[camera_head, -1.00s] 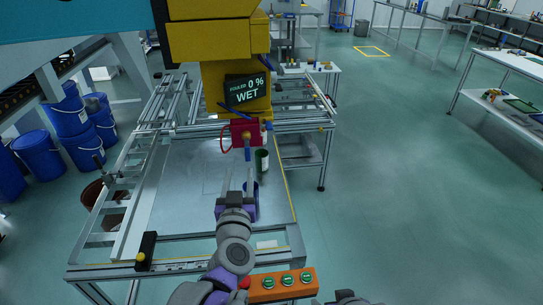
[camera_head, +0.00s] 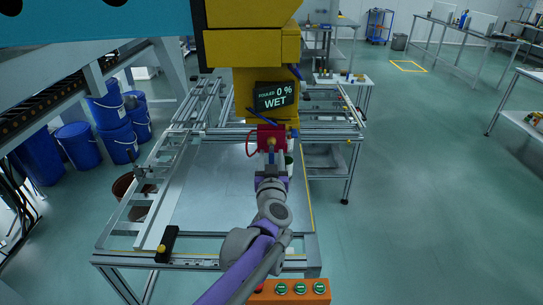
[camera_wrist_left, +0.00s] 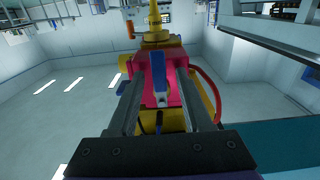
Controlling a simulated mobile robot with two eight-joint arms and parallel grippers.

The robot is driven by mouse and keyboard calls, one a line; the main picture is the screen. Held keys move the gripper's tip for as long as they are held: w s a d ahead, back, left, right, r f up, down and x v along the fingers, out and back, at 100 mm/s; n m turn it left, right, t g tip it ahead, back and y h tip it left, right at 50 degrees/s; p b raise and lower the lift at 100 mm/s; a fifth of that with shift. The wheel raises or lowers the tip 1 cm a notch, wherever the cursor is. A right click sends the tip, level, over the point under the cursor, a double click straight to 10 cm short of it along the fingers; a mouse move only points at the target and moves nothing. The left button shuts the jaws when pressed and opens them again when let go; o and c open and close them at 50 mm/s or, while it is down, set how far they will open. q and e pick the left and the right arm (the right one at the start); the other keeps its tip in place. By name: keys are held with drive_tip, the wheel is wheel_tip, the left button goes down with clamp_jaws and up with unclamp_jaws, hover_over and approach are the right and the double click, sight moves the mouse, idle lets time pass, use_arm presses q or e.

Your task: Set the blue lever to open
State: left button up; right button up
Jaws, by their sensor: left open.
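The blue lever (camera_head: 271,156) hangs down from the red valve block (camera_head: 270,136) on the front of the yellow machine. My left gripper (camera_head: 271,170) is just below and in front of it, reaching up toward the block. In the left wrist view, the lever (camera_wrist_left: 159,78) shows upright in front of the red block (camera_wrist_left: 150,70), in the gap between the open fingers of my left gripper (camera_wrist_left: 160,88). The fingers appear on both sides of it, and I see no grip on it. My right gripper is out of view.
A display (camera_head: 273,96) on the machine reads "0 % WET". A red hose (camera_head: 250,146) loops left of the block. A metal frame table (camera_head: 210,190) lies below. An orange button box (camera_head: 295,291) is at the bottom.

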use_arm(q)
drive_tip(key=shift+w, duration=0.35)
clamp_jaws()
